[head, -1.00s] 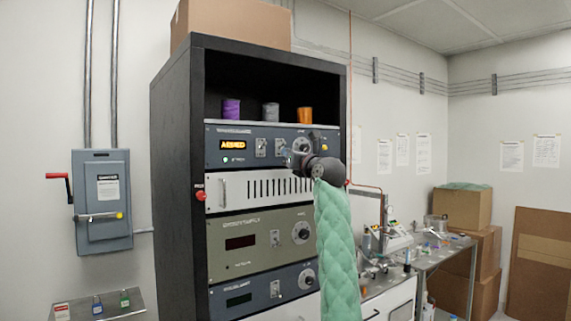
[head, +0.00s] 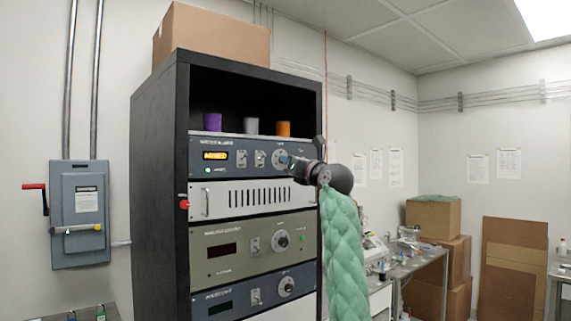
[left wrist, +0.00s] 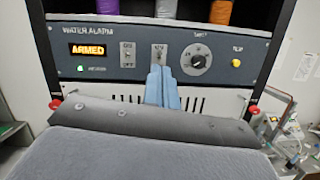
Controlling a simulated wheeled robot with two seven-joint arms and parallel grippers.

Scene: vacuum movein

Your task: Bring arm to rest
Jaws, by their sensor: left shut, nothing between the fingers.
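My left gripper (head: 284,162) is in front of the top instrument panel (head: 225,156), its arm wrapped in a green quilted sleeve. In the left wrist view its blue-grey fingers (left wrist: 160,84) are together and empty. They overlap the area just below the second toggle switch (left wrist: 159,54); whether they touch the panel I cannot tell. The panel reads WATER ALARM, with an orange ARMED display (left wrist: 88,49), another toggle (left wrist: 128,52), a black knob (left wrist: 197,60) and a yellow button (left wrist: 236,63). A small green light (head: 208,168) glows. My right gripper is not in view.
The black rack (head: 158,190) holds several panels. Purple, grey and orange spools (head: 283,129) stand on its shelf, and a cardboard box (head: 215,35) on top. A grey switch box (head: 80,215) hangs at left. A bench (head: 425,262) and boxes (head: 433,218) stand at right.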

